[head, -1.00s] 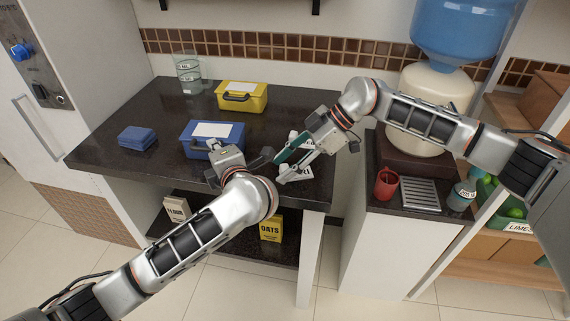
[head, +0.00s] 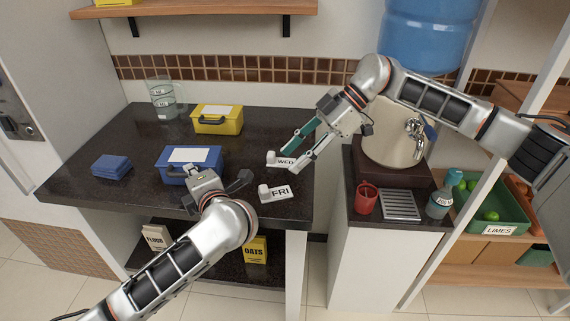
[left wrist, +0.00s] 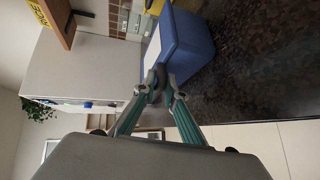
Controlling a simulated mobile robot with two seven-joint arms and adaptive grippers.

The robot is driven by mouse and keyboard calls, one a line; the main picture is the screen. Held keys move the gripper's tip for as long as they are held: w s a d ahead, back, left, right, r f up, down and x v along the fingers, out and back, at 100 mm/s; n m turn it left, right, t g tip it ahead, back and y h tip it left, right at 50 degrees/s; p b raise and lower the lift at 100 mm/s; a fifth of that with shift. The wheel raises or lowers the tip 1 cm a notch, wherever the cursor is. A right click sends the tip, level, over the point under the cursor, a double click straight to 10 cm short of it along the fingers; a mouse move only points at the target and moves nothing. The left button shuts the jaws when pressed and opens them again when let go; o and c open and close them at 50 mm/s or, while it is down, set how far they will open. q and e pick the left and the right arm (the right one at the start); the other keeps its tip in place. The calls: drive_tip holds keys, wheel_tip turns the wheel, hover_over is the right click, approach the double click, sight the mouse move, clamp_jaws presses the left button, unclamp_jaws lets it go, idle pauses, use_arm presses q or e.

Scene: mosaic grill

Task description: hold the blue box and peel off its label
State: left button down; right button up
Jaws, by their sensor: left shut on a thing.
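The blue box (head: 206,160) sits on the dark counter with a white label (head: 194,154) lying flat on its lid. In the left wrist view, my left gripper (left wrist: 160,84) is shut at the front of the blue box (left wrist: 188,48), on what seems to be its handle. In the head view, my left gripper's wrist hides part of the box's front and the fingertips. My right gripper (head: 288,159) is open and empty, to the right of the box above the day cards, clear of the label.
A yellow box (head: 218,124) with a white label stands behind. Folded blue cloths (head: 111,168) lie left, and a glass pitcher (head: 163,101) stands at the back. A FRI card (head: 275,193) and a WED card (head: 284,161) stand at the counter's right. A red cup (head: 366,199) is on the side counter.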

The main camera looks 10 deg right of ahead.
use_arm(q)
drive_tip(key=shift+f, duration=0.1)
idle(0.3)
drive_tip(key=c, duration=2)
unclamp_jaws()
drive_tip(key=shift+s, duration=0.1)
